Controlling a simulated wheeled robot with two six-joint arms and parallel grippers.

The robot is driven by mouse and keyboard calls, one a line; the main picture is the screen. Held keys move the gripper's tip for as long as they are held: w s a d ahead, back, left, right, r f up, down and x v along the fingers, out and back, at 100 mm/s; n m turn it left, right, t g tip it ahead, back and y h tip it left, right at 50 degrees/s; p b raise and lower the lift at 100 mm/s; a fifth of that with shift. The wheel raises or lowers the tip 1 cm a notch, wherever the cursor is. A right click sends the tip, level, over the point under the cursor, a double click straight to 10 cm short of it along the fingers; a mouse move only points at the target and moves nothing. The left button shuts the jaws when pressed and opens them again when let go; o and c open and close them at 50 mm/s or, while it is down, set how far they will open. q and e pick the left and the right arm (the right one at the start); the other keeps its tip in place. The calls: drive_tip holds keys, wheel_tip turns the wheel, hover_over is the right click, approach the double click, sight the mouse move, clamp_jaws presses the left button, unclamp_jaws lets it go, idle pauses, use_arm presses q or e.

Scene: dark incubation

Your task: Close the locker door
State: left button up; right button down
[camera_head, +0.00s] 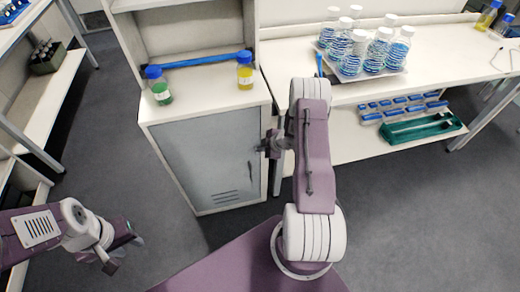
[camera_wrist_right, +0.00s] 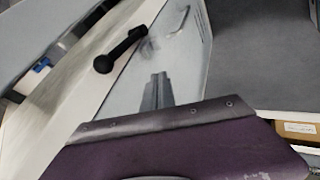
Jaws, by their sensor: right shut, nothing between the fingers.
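The locker (camera_head: 205,105) is a white cabinet with a grey-blue door (camera_head: 200,160) on its front. The door looks flush or nearly so; I cannot tell whether a small gap is left. A dark handle (camera_head: 250,171) sits near the door's right edge. In the right wrist view the black handle (camera_wrist_right: 120,50) stands out beside the grey door panel (camera_wrist_right: 180,55). My right gripper (camera_head: 266,146) is at the door's right edge, above the handle; its fingers (camera_wrist_right: 157,92) are shut and empty. Contact with the door is unclear. My left gripper (camera_head: 112,264) hangs low at the left, away from the locker.
A green bottle (camera_head: 158,86), a yellow bottle (camera_head: 245,71) and a blue bar (camera_head: 200,61) are on the locker top. Grey floor (camera_head: 110,130) is clear left of the locker.

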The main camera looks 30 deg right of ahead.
drive_tip(key=v, duration=0.6)
drive_tip(key=shift+d+r+p, duration=0.25)
drive_tip(key=shift+r+p, duration=0.05)
